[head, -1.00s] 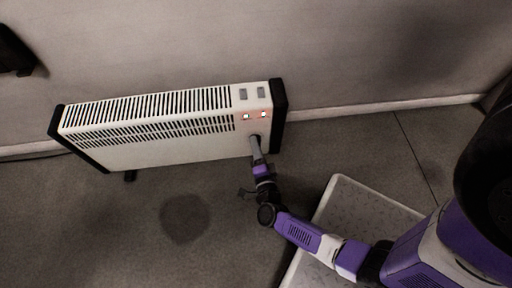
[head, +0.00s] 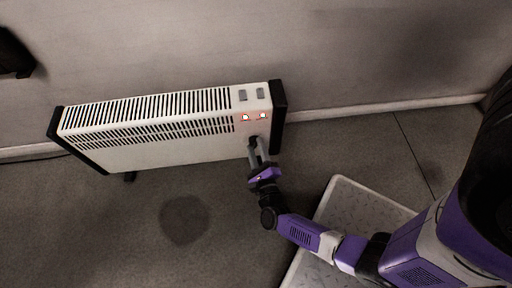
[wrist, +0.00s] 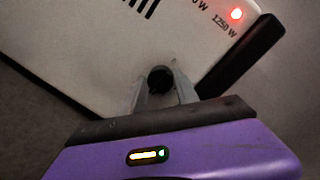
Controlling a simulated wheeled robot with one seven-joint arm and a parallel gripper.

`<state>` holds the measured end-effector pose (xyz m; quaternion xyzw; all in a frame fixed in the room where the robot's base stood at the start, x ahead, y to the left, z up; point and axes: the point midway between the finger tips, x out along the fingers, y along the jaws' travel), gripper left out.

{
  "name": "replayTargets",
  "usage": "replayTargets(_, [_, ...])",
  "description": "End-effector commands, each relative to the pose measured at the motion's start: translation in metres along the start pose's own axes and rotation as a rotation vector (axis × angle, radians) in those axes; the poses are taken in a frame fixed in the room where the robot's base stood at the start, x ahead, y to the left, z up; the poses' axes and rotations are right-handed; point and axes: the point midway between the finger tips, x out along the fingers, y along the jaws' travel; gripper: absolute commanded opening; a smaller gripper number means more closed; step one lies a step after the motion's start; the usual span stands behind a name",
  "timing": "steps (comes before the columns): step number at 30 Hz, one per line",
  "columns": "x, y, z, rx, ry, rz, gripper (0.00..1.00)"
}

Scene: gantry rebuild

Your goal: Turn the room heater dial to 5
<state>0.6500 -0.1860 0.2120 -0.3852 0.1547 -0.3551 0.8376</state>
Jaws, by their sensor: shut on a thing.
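The room heater (head: 180,145) is a white panel with black end caps, standing near the wall. Its black dial (wrist: 159,79) is on the front face near the right end, below two red lights (head: 254,116). My gripper (head: 260,146) reaches the dial from the front. In the wrist view its two grey fingers (wrist: 160,84) are on either side of the dial and shut on it. The dial's number marks and pointer are hidden or too small to read.
Two grey switches (head: 251,94) are on top of the heater at its right end. A pale tray-like platform (head: 340,197) lies on the floor at the right. The floor left of my arm is clear apart from a dark round patch (head: 184,219).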

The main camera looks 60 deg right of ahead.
Motion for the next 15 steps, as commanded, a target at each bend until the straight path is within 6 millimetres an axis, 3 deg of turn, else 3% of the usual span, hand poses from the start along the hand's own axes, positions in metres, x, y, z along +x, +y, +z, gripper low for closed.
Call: replayTargets(15, [-0.001, 0.0011, -0.0015, 0.452, -0.028, -0.04, 0.0])
